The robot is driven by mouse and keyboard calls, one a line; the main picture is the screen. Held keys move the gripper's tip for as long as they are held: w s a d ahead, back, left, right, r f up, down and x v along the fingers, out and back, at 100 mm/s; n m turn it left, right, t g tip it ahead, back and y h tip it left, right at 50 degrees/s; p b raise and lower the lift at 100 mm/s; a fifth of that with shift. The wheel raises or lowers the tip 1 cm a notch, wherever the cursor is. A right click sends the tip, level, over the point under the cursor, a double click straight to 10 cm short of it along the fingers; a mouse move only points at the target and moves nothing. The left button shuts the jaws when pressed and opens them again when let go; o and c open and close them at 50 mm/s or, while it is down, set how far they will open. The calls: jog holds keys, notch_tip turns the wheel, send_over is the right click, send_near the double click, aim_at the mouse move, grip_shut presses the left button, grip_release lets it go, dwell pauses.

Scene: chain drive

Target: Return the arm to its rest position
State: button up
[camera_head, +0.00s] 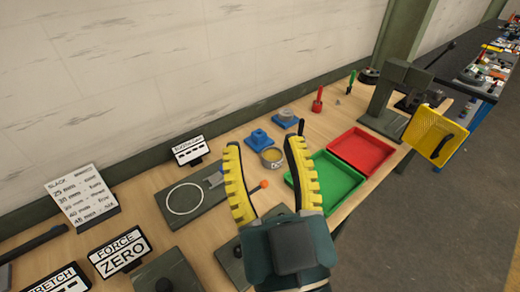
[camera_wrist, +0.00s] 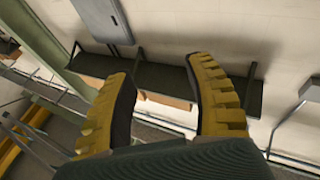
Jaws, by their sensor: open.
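My gripper (camera_head: 268,178) has yellow toothed fingers spread apart, with nothing between them. In the head view it hangs over the front part of the wooden bench (camera_head: 230,150), and its body hides part of the bench's front edge. In the wrist view the gripper (camera_wrist: 168,85) is also open and empty, facing a pale wall with a dark shelf or ledge (camera_wrist: 160,82). Whether the arm is at its rest position cannot be told.
A green tray (camera_head: 340,162) and a red tray (camera_head: 385,140) lie right of the gripper. A board with a white loop (camera_head: 168,205) lies left, near a FORCE ZERO sign (camera_head: 119,251). A dark stand (camera_head: 385,112) rises at the far right. Open floor (camera_head: 420,220) lies right.

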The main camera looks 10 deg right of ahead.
notch_tip(320, 180, up, 25)
jog(key=s+d+p, duration=0.1)
jog(key=s+p, duration=0.1)
jog(key=p, duration=2.2)
notch_tip(320, 180, down, 55)
jog(key=b, duration=5.5)
jog(key=shift+w+m+t, duration=0.2)
jog(key=shift+m+t, duration=0.1)
